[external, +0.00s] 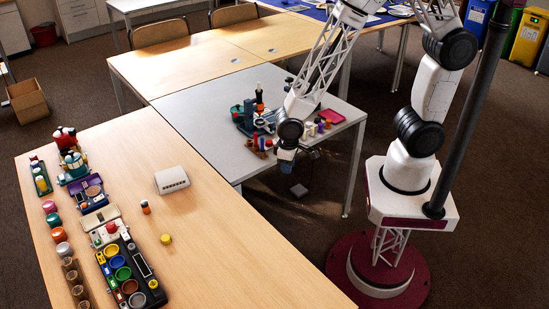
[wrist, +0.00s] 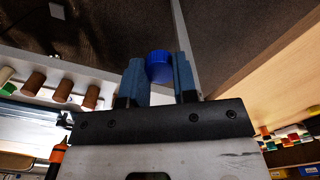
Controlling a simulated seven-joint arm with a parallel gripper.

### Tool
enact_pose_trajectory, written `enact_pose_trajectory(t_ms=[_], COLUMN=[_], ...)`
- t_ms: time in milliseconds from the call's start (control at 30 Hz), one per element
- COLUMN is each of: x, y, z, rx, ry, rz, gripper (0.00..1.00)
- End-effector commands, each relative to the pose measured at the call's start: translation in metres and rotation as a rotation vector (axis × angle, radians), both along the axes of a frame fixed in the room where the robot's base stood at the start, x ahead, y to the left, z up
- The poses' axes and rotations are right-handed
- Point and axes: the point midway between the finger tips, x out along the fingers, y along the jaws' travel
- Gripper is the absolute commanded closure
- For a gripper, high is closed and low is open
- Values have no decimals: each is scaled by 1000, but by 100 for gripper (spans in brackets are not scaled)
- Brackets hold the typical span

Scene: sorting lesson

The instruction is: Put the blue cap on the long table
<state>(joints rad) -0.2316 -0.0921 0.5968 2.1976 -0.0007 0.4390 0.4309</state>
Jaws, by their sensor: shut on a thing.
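In the wrist view, the blue cap (wrist: 158,66) is pinched between the two blue fingertips of my gripper (wrist: 159,80). In the external view, my gripper (external: 285,167) hangs off the near edge of the grey table, with dark floor below it; the cap cannot be made out there. The long table (external: 225,250) is the light wooden one in the left foreground, to the left of my gripper. A strip of light wood, likely that table, shows at the right of the wrist view (wrist: 280,75).
On the long table stand a white box (external: 172,181), a small orange-and-dark bottle (external: 145,207), a yellow cap (external: 166,239) and a black tray (external: 131,270) of coloured cups. Its right half is clear. The grey table (external: 200,105) carries a cluster of small items near my arm.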

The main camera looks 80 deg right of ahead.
Motion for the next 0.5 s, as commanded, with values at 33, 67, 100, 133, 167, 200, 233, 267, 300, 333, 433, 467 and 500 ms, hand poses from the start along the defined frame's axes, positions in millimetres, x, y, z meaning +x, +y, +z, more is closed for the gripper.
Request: enact_pose_trajectory(t_ms=[33,67,100,133,167,200,233,267,300,333,433,467,500], x=[1,1,2,3,3,4,4,4,4,4,4,4,4], y=[10,15,22,28,33,40,45,51,58,64,82,88,95], z=[0,0,0,0,0,0,0,0,0,0,-1,-1,-1], rx=[0,0,0,0,0,0,0,0,0,0,0,0,0], ry=[0,1,1,0,0,0,0,0,0,1,0,0,0], rz=[25,39,58,72,86,106,120,134,153,166,214,229,247], gripper=[95,95,95,95,95,95,95,95,95,95,95,95,95])
